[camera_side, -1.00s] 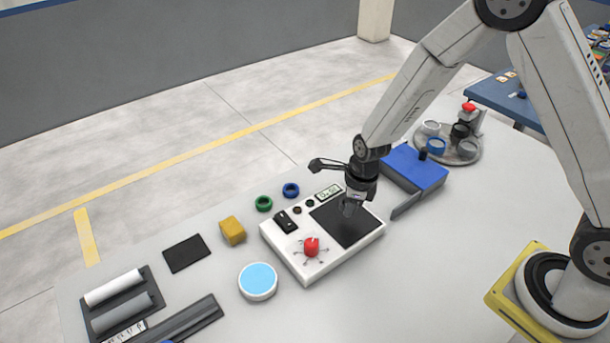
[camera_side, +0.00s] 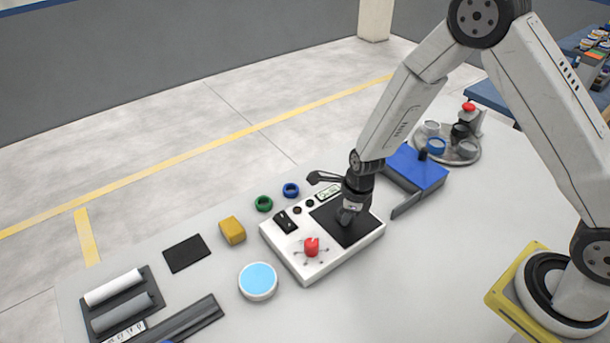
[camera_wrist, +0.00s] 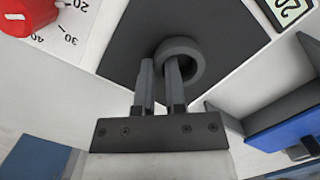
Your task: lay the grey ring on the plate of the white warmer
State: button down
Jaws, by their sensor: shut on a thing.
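The white warmer (camera_side: 305,271) stands mid-table with a dark square plate (camera_side: 358,232), a red knob (camera_side: 311,246) and a small display (camera_side: 328,193). In the wrist view its dark plate (camera_wrist: 125,60) fills the middle. My gripper (camera_side: 346,219) points down at the plate, low over it. In the wrist view my gripper (camera_wrist: 162,72) is shut on the wall of the grey ring (camera_wrist: 184,49). The ring is at the fingertips over the plate; I cannot tell whether it touches the plate. In the side view the ring is mostly hidden by the fingers.
A blue box (camera_side: 420,168) stands right of the warmer, with a round tray (camera_side: 474,153) of rings behind. Green (camera_side: 264,203) and blue (camera_side: 291,190) rings lie behind the warmer. A yellow block (camera_side: 232,230) and light-blue disc (camera_side: 258,279) are left.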

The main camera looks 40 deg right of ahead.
aim_at(353, 225)
jog(key=c, duration=0.7)
grip_release()
jog(key=shift+s+d+r, duration=0.2)
jog(key=shift+s+r, duration=0.05)
jog(key=shift+r, duration=1.75)
jog(key=shift+s+d+r, duration=0.15)
jog(key=shift+s+r, duration=0.1)
jog(key=shift+r, duration=1.75)
jog(key=shift+s+d+r, duration=0.2)
jog(key=shift+s+r, duration=0.05)
jog(key=shift+r, duration=1.75)
jog(key=s+d+r+n, duration=0.1)
jog(key=s+n, duration=0.2)
jog(key=n, duration=0.6)
jog(key=s+d+r+n, duration=0.1)
jog(key=s+n, duration=0.3)
jog(key=n, duration=0.5)
jog(key=s+d+r+n+t+h, duration=0.1)
jog(key=s+n, duration=0.3)
jog(key=n, duration=0.5)
jog(key=shift+s+d+r, duration=0.1)
jog(key=shift+d+r, duration=0.45)
jog(key=shift+r, duration=0.05)
